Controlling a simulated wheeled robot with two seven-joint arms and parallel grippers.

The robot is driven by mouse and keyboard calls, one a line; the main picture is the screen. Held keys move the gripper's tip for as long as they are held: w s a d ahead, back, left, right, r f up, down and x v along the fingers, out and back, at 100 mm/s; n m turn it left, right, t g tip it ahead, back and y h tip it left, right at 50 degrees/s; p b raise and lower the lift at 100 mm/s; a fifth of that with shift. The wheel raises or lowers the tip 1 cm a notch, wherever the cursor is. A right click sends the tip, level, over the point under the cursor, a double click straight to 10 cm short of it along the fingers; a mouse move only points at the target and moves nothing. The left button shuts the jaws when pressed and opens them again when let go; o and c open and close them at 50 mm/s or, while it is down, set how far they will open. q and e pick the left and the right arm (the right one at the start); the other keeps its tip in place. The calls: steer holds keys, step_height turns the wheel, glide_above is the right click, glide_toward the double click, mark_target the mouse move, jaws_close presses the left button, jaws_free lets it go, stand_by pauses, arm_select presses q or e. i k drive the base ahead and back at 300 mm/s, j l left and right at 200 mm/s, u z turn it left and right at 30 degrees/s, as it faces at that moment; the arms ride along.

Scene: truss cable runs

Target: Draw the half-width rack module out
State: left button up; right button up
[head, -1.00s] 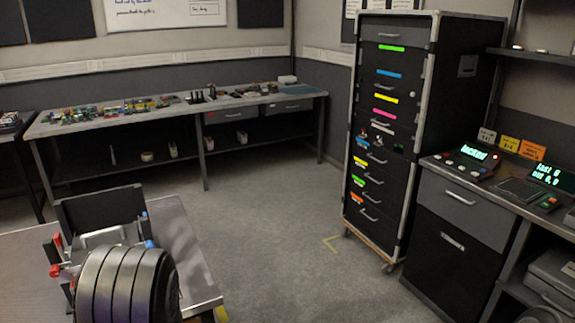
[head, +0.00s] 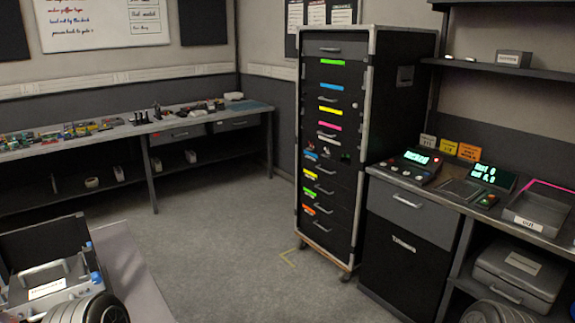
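A tall black rack cabinet (head: 388,95) on casters stands right of centre against the back wall. Its front holds a stack of dark modules with pull handles and coloured label strips: green, blue, yellow, pink and others. About halfway up, a row with small knobs and a small green light (head: 346,157) seems split into narrower units. I cannot tell for sure which unit is the half-width module. All the fronts look pushed in. Ribbed dark parts of my arms show at the bottom left and bottom right edges. Neither gripper is in view.
A desk (head: 425,215) with lit display boxes and an open tray (head: 538,212) stands right of the rack. A long bench (head: 120,137) with clutter runs along the left. A nearer table with an open case (head: 45,275) is at lower left. Grey floor (head: 215,245) before the rack is clear.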

mark_target(34, 292)
steer(key=u, duration=1.5)
steer(key=i+l, duration=0.1)
steer(key=l, duration=0.35)
steer(key=i+l, duration=0.1)
steer(key=l, duration=0.35)
steer(key=u, duration=1.15)
